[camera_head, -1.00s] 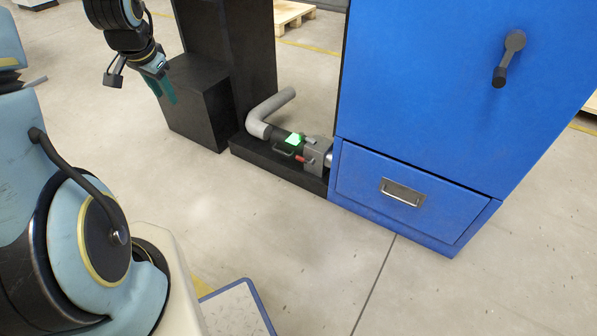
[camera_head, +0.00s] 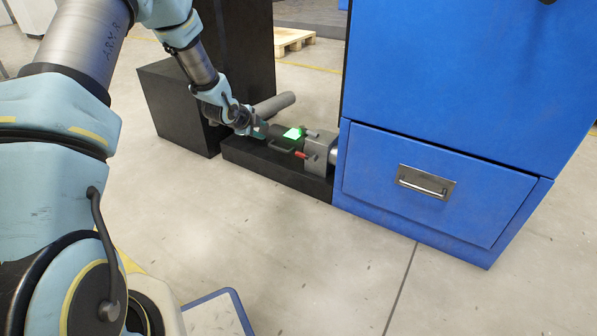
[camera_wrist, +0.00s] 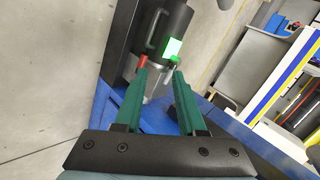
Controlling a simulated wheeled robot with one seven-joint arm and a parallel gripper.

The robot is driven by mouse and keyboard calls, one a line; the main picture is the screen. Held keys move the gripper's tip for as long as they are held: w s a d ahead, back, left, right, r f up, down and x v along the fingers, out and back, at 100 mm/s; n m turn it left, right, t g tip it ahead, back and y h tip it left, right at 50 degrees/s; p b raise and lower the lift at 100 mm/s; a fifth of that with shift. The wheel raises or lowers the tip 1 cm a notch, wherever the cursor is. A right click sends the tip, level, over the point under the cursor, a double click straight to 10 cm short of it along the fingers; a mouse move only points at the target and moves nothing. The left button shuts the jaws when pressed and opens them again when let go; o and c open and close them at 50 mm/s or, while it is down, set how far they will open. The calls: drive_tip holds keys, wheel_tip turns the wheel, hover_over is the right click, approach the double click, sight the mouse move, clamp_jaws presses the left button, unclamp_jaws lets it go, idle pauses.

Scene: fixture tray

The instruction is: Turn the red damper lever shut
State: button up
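The red damper lever (camera_head: 302,155) sticks out low at the front of a grey valve block (camera_head: 322,150), beside the blue cabinet. In the wrist view its red end (camera_wrist: 142,61) shows just past the left fingertip. My gripper (camera_head: 261,130) is above the black housing, to the left of the lever in the head view. In the wrist view my gripper's two teal fingers (camera_wrist: 161,74) stand apart with nothing held between them. I see no clear contact with the lever. The fingers partly hide the valve parts behind them.
A black housing with a green lit panel (camera_head: 293,133) and a handle (camera_head: 285,147) lies beside the block. A grey pipe (camera_head: 273,105) runs behind my gripper. The blue cabinet (camera_head: 440,190) closes off the right. Floor in front is open.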

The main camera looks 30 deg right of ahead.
sight(301, 155)
drive_tip(key=d+f+m+b, duration=0.1)
drive_tip(key=d+f+b, duration=0.2)
drive_tip(key=d+f, duration=0.1)
drive_tip(key=w+d+f+m+h+b, duration=0.1)
drive_tip(key=d+f+b, duration=0.2)
drive_tip(key=d+f, duration=0.2)
drive_tip(key=w+d+f+m+h+b, duration=0.1)
drive_tip(key=d+f+m+b, duration=0.1)
drive_tip(key=d+f+b, duration=0.2)
drive_tip(key=shift+d+f+g, duration=0.1)
drive_tip(key=shift+d+f, duration=0.15)
drive_tip(key=shift+f, duration=0.35)
drive_tip(key=shift+d+f+g, duration=0.1)
drive_tip(key=shift+d+f, duration=0.1)
drive_tip(key=shift+f, duration=0.45)
drive_tip(key=shift+d+f+g, duration=0.1)
drive_tip(key=shift+d+f, duration=0.15)
drive_tip(key=shift+f, duration=0.35)
drive_tip(key=shift+w+d+f+b, duration=0.2)
drive_tip(key=shift+w+d+b, duration=0.2)
drive_tip(key=shift+d, duration=0.15)
clamp_jaws()
